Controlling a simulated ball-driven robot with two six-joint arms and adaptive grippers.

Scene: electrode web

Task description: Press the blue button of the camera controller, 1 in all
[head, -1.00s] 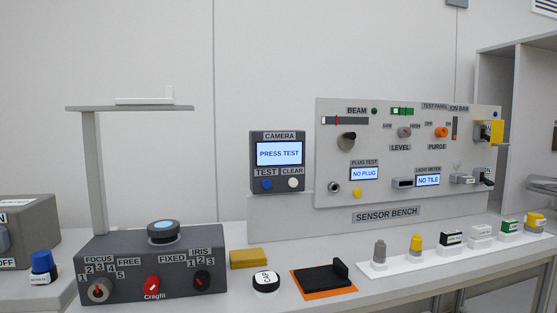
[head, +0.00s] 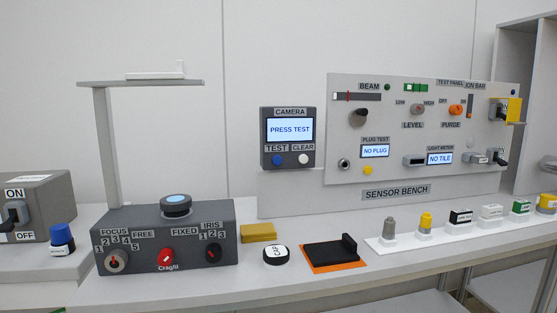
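The camera controller (head: 264,137) is a dark grey box mounted upright at the left end of the sensor bench panel. Its lit screen (head: 290,129) reads PRESS TEST. Below the screen, the blue button (head: 277,160) sits under the TEST label. A white button (head: 303,159) sits to its right under the CLEAR label. Nothing covers the blue button. Neither of my grippers shows in the head view.
A grey box with FOCUS, FIXED and IRIS knobs (head: 166,233) stands front left, with a post and shelf (head: 140,83) behind it. A yellow block (head: 258,232), a CAP disc (head: 276,255) and a black piece on an orange mat (head: 331,253) lie in front of the controller.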

